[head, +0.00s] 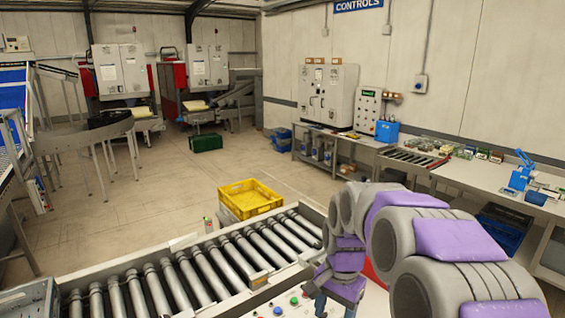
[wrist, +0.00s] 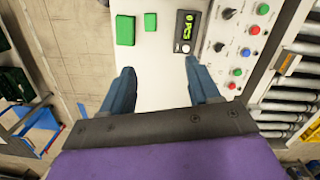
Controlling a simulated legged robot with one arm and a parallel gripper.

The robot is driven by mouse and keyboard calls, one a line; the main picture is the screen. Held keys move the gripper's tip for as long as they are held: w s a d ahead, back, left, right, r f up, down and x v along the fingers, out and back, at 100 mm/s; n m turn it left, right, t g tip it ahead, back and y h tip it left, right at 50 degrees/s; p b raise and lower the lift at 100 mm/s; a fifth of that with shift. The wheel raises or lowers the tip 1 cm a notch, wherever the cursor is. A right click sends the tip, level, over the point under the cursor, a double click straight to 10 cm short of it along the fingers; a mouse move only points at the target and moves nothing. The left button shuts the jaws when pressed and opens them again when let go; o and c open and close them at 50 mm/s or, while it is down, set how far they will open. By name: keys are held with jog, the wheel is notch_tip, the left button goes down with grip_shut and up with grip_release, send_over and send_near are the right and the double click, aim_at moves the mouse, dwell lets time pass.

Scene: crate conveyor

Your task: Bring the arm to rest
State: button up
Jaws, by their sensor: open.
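My arm, grey with purple panels, rises from the lower right of the head view and bends down over a white control panel. My gripper (head: 322,296) is at the low end of the arm, beside the roller conveyor (head: 200,268). In the wrist view my gripper (wrist: 160,88) shows two blue-grey fingers spread wide apart with nothing between them. Beyond the fingers lies the white control panel (wrist: 158,66) with two green blocks, a small lit display, knobs and coloured buttons. I cannot tell how far the fingers are above the panel.
A yellow crate (head: 250,198) stands at the conveyor's far side. A long workbench (head: 480,190) with boxes and tools runs along the right wall. Red and grey machines (head: 122,72) stand at the back left. The floor (head: 130,205) in the middle is mostly clear.

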jog(key=s+d+f+n+b, duration=0.1)
jog(key=s+f+n+b, duration=0.1)
jog(key=s, duration=1.3)
jog(key=s+d+f+n+g+b, duration=0.1)
jog(key=s+f+n, duration=0.3)
jog(key=s, duration=1.1)
jog(key=shift+d+f+n+h+b, duration=0.35)
jog(key=shift+n+b, duration=0.4)
jog(key=shift+n, duration=0.25)
jog(key=shift+c, duration=0.4)
